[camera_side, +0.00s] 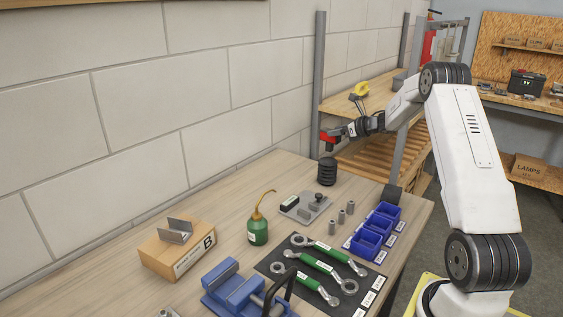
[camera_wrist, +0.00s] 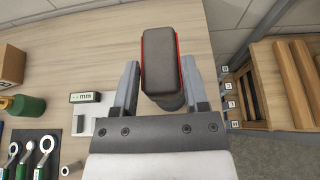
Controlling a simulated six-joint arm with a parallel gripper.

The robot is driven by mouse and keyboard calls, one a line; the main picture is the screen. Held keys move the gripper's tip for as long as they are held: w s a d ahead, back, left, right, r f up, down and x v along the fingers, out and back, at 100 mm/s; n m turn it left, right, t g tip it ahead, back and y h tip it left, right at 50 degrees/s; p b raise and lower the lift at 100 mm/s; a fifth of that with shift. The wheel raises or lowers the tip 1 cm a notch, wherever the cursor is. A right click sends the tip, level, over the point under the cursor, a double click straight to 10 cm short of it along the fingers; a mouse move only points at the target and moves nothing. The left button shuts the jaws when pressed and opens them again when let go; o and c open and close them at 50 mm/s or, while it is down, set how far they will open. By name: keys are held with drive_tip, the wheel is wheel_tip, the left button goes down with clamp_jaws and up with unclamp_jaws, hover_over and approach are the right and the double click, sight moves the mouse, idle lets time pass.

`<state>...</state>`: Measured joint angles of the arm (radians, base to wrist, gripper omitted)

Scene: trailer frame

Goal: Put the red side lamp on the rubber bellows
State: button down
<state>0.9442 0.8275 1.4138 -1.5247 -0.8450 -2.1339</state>
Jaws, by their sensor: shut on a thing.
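The red side lamp (camera_side: 327,136) is held in my gripper (camera_side: 333,142) above the table, near the wall. In the wrist view the lamp (camera_wrist: 161,58) shows a dark grey back with red edges, between the two fingers of my gripper (camera_wrist: 159,75). The rubber bellows (camera_side: 327,172) is a black ribbed cylinder standing upright on the table, below the lamp. A gap shows between the lamp and the bellows in the side view. In the wrist view the bellows (camera_wrist: 173,103) is mostly hidden under the lamp.
A grey plate with a knob (camera_side: 305,207), a green oil can (camera_side: 258,230) and blue bins (camera_side: 375,231) stand nearby. Wrenches (camera_side: 318,264) lie on a dark mat. A grey post (camera_side: 319,85) rises behind the bellows. Wooden shelving (camera_side: 370,155) lies beyond the table.

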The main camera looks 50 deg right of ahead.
sight(340, 139)
drive_tip(key=shift+w+d+f, duration=0.15)
drive_tip(key=shift+w+f, duration=0.05)
drive_tip(key=shift+f, duration=1.6)
drive_tip(key=shift+f, duration=0.1)
drive_tip(key=shift+c, duration=0.5)
unclamp_jaws()
drive_tip(key=shift+s+r, duration=0.3)
drive_tip(key=shift+s, duration=0.2)
drive_tip(key=shift+v, duration=3.25)
